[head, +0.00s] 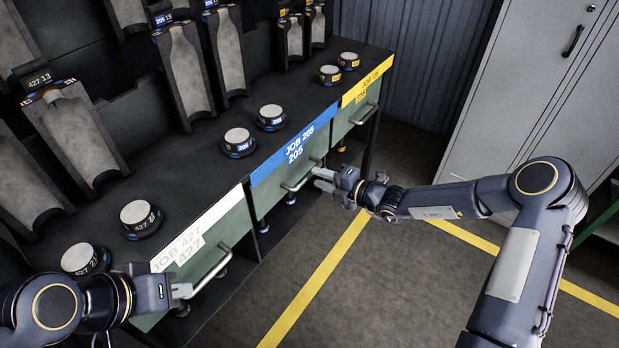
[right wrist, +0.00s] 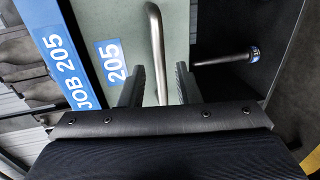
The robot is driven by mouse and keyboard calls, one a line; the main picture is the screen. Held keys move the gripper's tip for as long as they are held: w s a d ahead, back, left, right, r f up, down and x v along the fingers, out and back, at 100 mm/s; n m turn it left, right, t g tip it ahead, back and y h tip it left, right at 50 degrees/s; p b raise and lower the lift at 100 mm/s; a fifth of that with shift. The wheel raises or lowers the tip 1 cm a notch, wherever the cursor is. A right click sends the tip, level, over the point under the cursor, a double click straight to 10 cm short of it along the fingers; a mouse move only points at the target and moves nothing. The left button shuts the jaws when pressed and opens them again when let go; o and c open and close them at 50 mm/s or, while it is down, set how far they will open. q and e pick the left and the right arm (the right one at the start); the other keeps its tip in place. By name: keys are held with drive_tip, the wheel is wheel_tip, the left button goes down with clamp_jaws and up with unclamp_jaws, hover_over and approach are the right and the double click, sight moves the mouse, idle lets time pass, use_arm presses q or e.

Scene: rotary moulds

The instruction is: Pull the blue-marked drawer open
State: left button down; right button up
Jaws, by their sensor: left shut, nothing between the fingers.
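The blue-marked drawer has a blue "JOB 205" strip (head: 293,149) on the bench edge above its green front, and a bar handle (head: 299,183). Its front looks flush with its neighbours, so it appears closed. In the right wrist view the bar handle (right wrist: 157,45) runs between the two parted fingers of my right gripper (right wrist: 158,85), with a gap on each side. A blue "205" label (right wrist: 112,62) is beside it. My left gripper (head: 184,290) is shut and empty by the white-marked drawer.
The white "JOB 427" drawer (head: 205,241) is to the left and the yellow "JOB" drawer (head: 364,106) to the right. Round pucks and grey moulds stand on the dark bench (head: 190,150). A grey cabinet (head: 525,100) stands at right. The floor before the drawers is clear.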

sight(310, 175)
drive_tip(key=shift+b+x, duration=0.3)
drive_tip(key=shift+x, duration=1.85)
clamp_jaws()
